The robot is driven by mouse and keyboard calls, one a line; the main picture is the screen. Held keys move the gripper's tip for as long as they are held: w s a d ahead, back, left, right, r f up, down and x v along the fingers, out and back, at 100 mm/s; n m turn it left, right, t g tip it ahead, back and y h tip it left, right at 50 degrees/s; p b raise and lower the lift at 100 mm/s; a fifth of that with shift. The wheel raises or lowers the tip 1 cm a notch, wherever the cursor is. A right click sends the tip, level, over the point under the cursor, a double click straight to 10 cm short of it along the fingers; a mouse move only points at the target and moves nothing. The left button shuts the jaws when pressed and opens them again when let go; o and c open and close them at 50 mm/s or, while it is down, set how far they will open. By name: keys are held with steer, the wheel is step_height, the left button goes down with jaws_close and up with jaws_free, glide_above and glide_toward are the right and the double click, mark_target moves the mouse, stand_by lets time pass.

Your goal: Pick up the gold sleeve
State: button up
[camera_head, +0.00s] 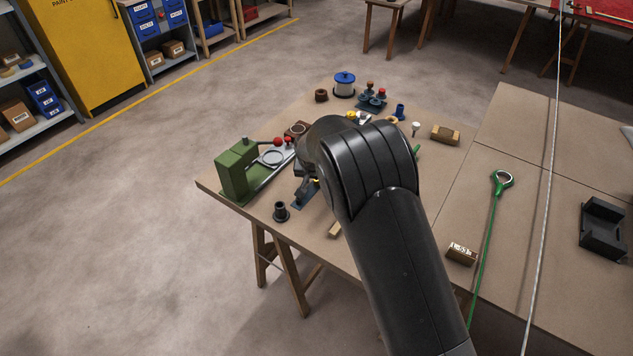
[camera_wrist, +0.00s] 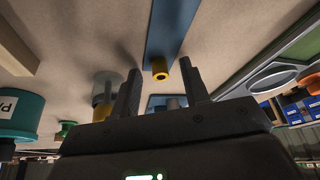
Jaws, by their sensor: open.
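The gold sleeve (camera_wrist: 160,69) is a short yellow-gold ring with a dark bore. In the wrist view it is at the end of a flat blue strip (camera_wrist: 170,32). In the head view a small gold spot, likely the sleeve (camera_head: 317,181), shows beside the blue strip (camera_head: 303,196), partly hidden by my arm. My gripper (camera_wrist: 161,75) is open, its two dark fingers apart. The sleeve appears between the fingertips in the wrist view; I cannot tell how far beyond them it is. Nothing is held.
A green machine (camera_head: 237,170) stands at the table's left corner. A black flanged part (camera_head: 281,211) stands near the front edge. A blue-topped spool (camera_head: 344,84) and small fittings are at the back. A wooden block (camera_head: 445,135) and a green rod (camera_head: 487,240) lie to the right.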

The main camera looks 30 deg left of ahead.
jaws_close()
stand_by(0.3)
